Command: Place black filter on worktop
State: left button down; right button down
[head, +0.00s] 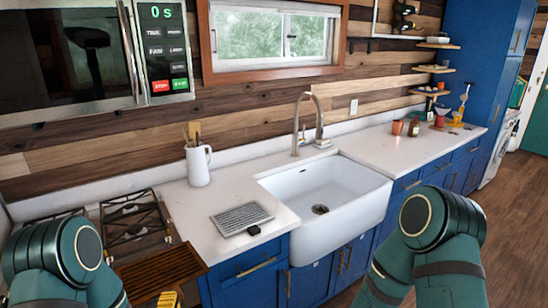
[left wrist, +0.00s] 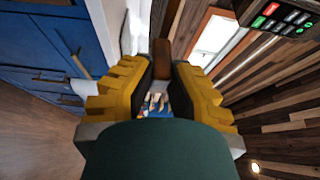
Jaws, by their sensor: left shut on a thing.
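My left gripper (head: 170,299) is at the bottom edge of the head view, mostly cut off, by a dark brown slatted panel (head: 160,271) beside the hob. In the left wrist view my left gripper (left wrist: 163,82) has its yellow fingers closed around a brown piece (left wrist: 162,57); I cannot tell whether this is part of that panel. I cannot identify the black filter with certainty. The white worktop (head: 185,222) carries a grey slatted rack (head: 241,217) with a small black item (head: 253,230) at its near edge. My right gripper is out of view.
A white jug (head: 198,165) of utensils stands at the back. The white sink (head: 325,190) and tap (head: 308,120) lie right of the rack. The hob (head: 133,214) is at left, under the microwave (head: 70,55). Worktop left of the rack is clear.

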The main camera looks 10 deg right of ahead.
aim_at(389, 156)
jog(key=i+l, duration=0.15)
jog(key=l, duration=0.15)
jog(key=i+l+u, duration=0.15)
jog(key=l, duration=0.15)
jog(key=i+l, duration=0.15)
jog(key=l, duration=0.2)
jog(key=i+l+u, duration=0.1)
jog(key=l, duration=0.2)
jog(key=i+l+u, duration=0.1)
jog(key=l, duration=0.25)
jog(key=i+l+u, duration=0.2)
jog(key=l, duration=1.05)
jog(key=l+u, duration=0.2)
jog(key=l, duration=1)
jog(key=l+u, duration=0.15)
jog(key=l, duration=1.15)
jog(key=k+l+u, duration=0.2)
jog(key=l, duration=1.05)
jog(key=i, duration=0.1)
